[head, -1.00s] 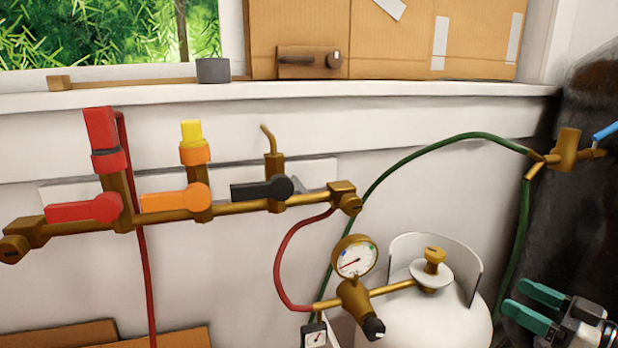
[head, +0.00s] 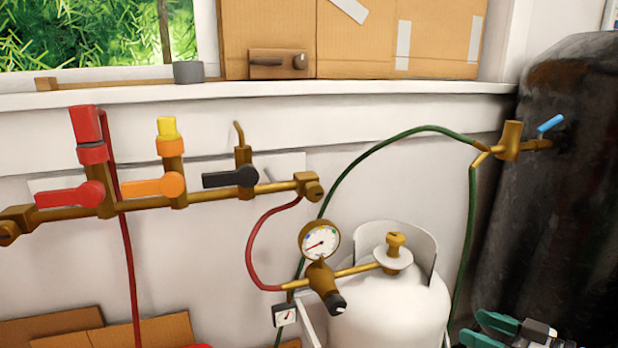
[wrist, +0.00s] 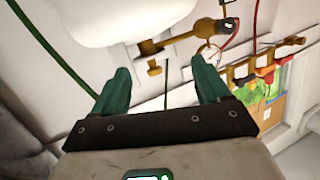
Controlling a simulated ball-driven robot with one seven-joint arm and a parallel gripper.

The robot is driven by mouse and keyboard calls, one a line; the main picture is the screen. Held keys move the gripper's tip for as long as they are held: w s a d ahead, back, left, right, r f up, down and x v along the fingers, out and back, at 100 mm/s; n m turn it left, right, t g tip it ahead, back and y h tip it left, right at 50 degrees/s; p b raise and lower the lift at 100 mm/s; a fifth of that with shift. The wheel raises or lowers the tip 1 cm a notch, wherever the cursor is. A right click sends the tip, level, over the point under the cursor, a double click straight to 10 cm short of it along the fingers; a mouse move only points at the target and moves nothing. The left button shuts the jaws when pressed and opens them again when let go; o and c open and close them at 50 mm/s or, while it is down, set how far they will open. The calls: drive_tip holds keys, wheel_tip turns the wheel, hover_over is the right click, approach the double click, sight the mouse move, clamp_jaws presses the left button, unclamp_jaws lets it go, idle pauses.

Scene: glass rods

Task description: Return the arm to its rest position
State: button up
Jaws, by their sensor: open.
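My gripper (head: 493,331) shows at the bottom right of the head view, low in front of the dark tank and right of the white gas cylinder. Its teal fingers are apart with nothing between them. In the wrist view my gripper (wrist: 163,88) is open and empty, with the fingers spread wide. The white cylinder (wrist: 120,18) and its brass fitting (wrist: 155,68) lie beyond the fingertips there. The rest of my arm is out of the head view.
The white cylinder (head: 395,310) carries a pressure gauge (head: 320,240). A brass manifold (head: 140,203) with red, orange and black valve handles runs along the wall. A green hose (head: 400,135) arches to a brass tee (head: 508,142) on the dark tank (head: 560,200). Cardboard (head: 140,333) lies lower left.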

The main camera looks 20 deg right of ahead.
drive_tip(key=s+a+f+m+g+h, duration=0.1)
drive_tip(key=s+a+f+g, duration=0.2)
drive_tip(key=a+f, duration=0.4)
drive_tip(key=s+a+f+m+g, duration=0.1)
drive_tip(key=s+a+f+g, duration=0.3)
drive_tip(key=f, duration=0.4)
drive_tip(key=s+a+f+m+g+h, duration=0.1)
drive_tip(key=s+a+f+g+h, duration=0.2)
drive_tip(key=s, duration=0.6)
drive_tip(key=s+a+f+m+g+h, duration=0.1)
drive_tip(key=s+a+f+g+h, duration=0.25)
drive_tip(key=s, duration=0.55)
wheel_tip(320, 180, up, 29)
drive_tip(key=p, duration=2.9)
drive_tip(key=shift+w+d+y, duration=0.25)
drive_tip(key=shift+y, duration=0.2)
